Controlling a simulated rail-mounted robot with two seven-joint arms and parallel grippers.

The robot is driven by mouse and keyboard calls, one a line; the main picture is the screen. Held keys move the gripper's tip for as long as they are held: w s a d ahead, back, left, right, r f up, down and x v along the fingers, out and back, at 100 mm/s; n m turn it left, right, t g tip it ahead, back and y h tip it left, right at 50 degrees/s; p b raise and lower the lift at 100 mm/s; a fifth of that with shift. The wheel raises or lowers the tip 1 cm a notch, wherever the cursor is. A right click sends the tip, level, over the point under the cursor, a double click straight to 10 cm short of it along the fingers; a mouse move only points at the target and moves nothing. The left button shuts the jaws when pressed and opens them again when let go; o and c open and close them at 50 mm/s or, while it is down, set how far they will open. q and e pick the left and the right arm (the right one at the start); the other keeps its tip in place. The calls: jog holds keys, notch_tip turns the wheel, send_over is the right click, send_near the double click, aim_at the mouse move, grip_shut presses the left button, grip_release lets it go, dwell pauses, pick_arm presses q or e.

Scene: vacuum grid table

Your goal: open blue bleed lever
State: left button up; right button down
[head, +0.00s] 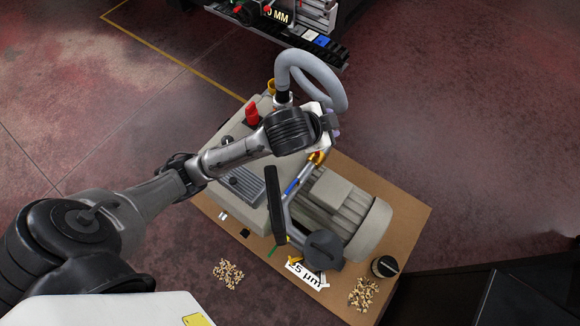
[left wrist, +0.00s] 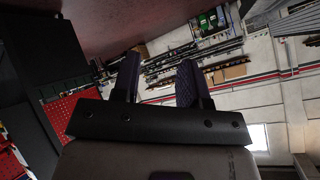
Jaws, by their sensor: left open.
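The blue bleed lever (head: 292,186) appears as a small blue bar along a pipe on the pump, below a brass fitting (head: 317,158). My left arm reaches in from the left over the pump, and its wrist end is above and close to the brass fitting. My left gripper shows in the left wrist view (left wrist: 158,62) with its two dark fingers apart and nothing between them. Its fingertips are hard to make out in the head view. The lever is not visible in the left wrist view. My right gripper is not in view.
The grey pump (head: 342,200) stands on a brown board (head: 405,205). A grey hose (head: 325,72) loops up behind my wrist. A red knob (head: 252,114) is left of it. A black upright plate (head: 275,205) stands close to the lever. Loose pellets (head: 228,273) lie at the front.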

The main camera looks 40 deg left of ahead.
pick_arm(q)
jog(key=w+a+f+m+g+b, duration=0.1)
jog(key=w+a+f+m+b, duration=0.1)
jog(key=w+f+b, duration=0.4)
jog(key=m+g+h+b, duration=0.4)
jog(key=m+g, duration=0.9)
jog(key=m, duration=1.2)
send_near(290, 187)
jog(key=shift+y, duration=0.7)
jog(key=b+x, duration=0.2)
jog(key=x, duration=0.1)
jog(key=d+b+x, duration=0.1)
jog(key=b+x, duration=0.1)
jog(key=x, duration=0.2)
jog(key=shift+s+d+r, duration=0.1)
jog(key=shift+r, duration=0.05)
jog(key=shift+x, duration=0.75)
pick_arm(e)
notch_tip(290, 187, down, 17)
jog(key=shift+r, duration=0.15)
